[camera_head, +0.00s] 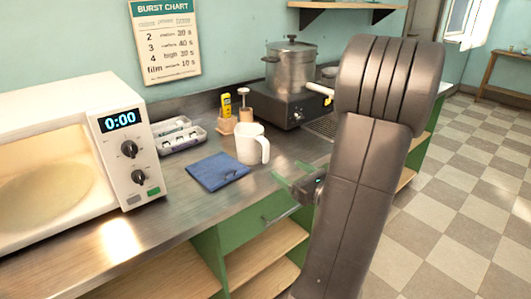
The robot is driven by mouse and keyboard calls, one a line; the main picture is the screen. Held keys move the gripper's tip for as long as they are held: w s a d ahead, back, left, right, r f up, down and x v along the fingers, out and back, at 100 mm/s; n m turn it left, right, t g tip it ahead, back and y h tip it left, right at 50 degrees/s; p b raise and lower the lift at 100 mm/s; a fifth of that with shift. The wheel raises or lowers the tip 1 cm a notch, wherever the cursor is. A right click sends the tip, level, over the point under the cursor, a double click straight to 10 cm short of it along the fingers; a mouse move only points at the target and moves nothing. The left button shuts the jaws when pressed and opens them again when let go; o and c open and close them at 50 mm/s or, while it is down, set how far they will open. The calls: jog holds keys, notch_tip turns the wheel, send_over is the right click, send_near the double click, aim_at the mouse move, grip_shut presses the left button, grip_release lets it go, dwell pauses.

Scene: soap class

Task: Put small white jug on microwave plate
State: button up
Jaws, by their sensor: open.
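The small white jug (251,144) stands upright on the metal counter, its handle toward the right. The microwave (72,160) is at the left with its lit inside showing. The round microwave plate (45,196) lies inside it, partly cut off by the left edge of the picture. My gripper (290,180) is open to the right of and nearer than the jug, with greenish see-through fingers pointing left. It looks empty and apart from the jug. My arm hides part of the counter behind it.
A folded blue cloth (217,171) lies between the microwave and jug. A grey tray (180,136) with small items is behind it. A yellow item (226,106) and a wooden holder stand behind the jug. A steel pot (291,67) sits on a dark hotplate (285,107).

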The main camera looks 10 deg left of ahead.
aim_at(267, 156)
jog(key=x, duration=0.8)
jog(key=shift+s, duration=0.1)
jog(key=shift+x, duration=2.8)
jog(key=shift+d, duration=0.2)
grip_shut()
